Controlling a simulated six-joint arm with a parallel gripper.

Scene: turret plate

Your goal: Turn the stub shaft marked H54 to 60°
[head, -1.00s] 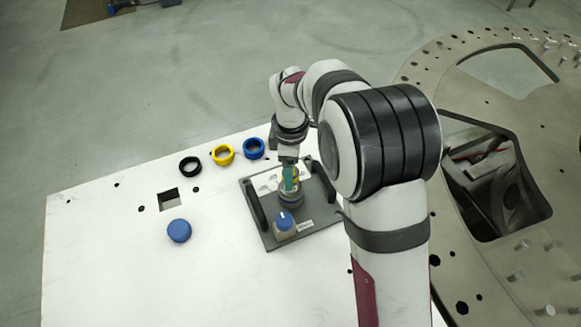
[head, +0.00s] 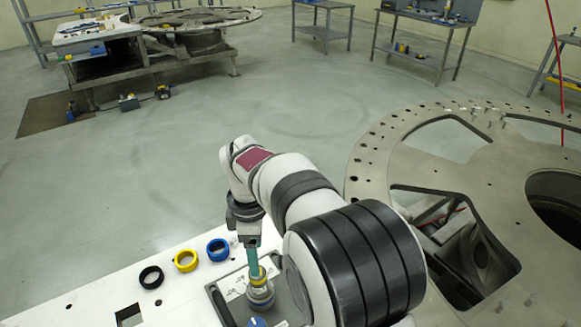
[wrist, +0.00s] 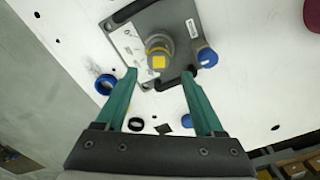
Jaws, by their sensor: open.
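No H54 mark is readable. My gripper (wrist: 159,74) is open, its two teal fingers spread to either side of the yellow top in the wrist view, with nothing held. In the head view my gripper (head: 253,264) points down over the shaft; contact cannot be told. A blue knob (wrist: 207,57) sits beside the shaft on the plate.
Black (head: 151,277), yellow (head: 186,260) and blue (head: 218,249) rings lie on the white table. A square hole (head: 128,316) is left of the plate. A dark handle (wrist: 135,10) rises at the plate's edge. A large perforated turret plate (head: 375,165) stands at right.

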